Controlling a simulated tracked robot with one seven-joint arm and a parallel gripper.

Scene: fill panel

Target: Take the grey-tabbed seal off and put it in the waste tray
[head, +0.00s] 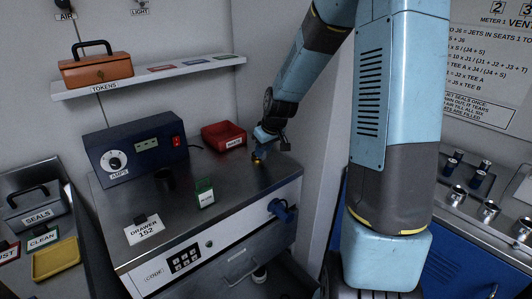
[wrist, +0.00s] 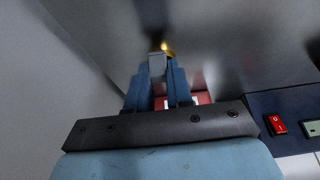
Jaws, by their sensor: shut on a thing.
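My gripper (head: 259,154) is low over the right back part of the steel bench top, to the right of the red waste tray (head: 224,135). In the wrist view my gripper (wrist: 157,68) is shut on a small grey piece, which looks like the tab of the grey-tabbed seal (wrist: 157,64). A yellow bit shows just beyond it. I cannot tell whether the seal touches anything below. A red part of the waste tray (wrist: 204,97) shows behind the fingers in the wrist view.
A dark blue box (head: 135,147) with a dial and red switch stands left of the tray. A shelf (head: 150,76) hangs above.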

